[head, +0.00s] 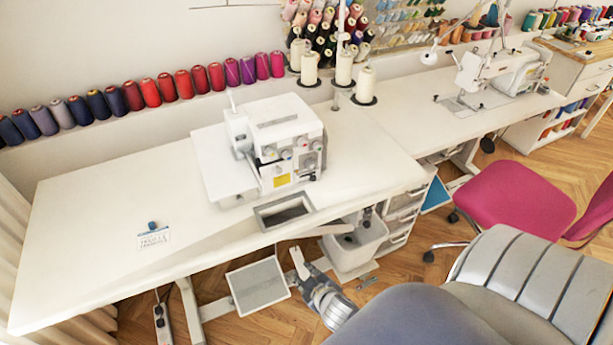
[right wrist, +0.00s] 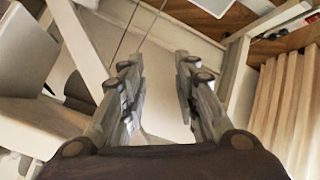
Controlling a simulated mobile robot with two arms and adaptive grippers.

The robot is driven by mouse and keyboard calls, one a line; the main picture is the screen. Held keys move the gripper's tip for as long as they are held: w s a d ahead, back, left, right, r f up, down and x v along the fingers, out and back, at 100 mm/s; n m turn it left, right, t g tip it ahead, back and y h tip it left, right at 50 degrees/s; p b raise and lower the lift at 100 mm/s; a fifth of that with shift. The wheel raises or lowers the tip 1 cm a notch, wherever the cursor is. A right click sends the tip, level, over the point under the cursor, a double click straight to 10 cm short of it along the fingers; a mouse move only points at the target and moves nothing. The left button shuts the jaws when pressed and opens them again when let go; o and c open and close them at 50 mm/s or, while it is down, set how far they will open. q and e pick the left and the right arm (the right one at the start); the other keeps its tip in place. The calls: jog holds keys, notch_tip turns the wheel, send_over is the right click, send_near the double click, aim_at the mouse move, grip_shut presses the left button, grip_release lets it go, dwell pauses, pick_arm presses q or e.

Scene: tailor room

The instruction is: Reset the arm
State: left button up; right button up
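My right gripper (head: 299,262) is low in front of the white sewing table (head: 90,215), below the level of its top and to the right of the grey foot pedal plate (head: 258,285). In the right wrist view its two fingers (right wrist: 157,70) are spread apart with nothing between them. Its arm comes up from the bottom of the head view. My left gripper and left arm do not show in the head view.
A white bin (head: 355,247) is under the table. A pink chair (head: 515,200) and a grey seat (head: 400,318) occupy the right.

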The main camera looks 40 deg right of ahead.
jog(key=s+a+f+g+y, duration=0.1)
jog(key=s+a+f+g, duration=0.15)
jog(key=s+f, duration=0.6)
jog(key=s+a+f+g+y, duration=0.1)
jog(key=s+a+f+g, duration=0.15)
jog(key=s+f, duration=0.6)
jog(key=s+a+f+m+g, duration=0.1)
jog(key=s+f+g, duration=0.2)
jog(key=s+f, duration=0.5)
jog(key=s, duration=0.8)
jog(key=shift+s+g, duration=0.15)
jog(key=shift+g, duration=0.15)
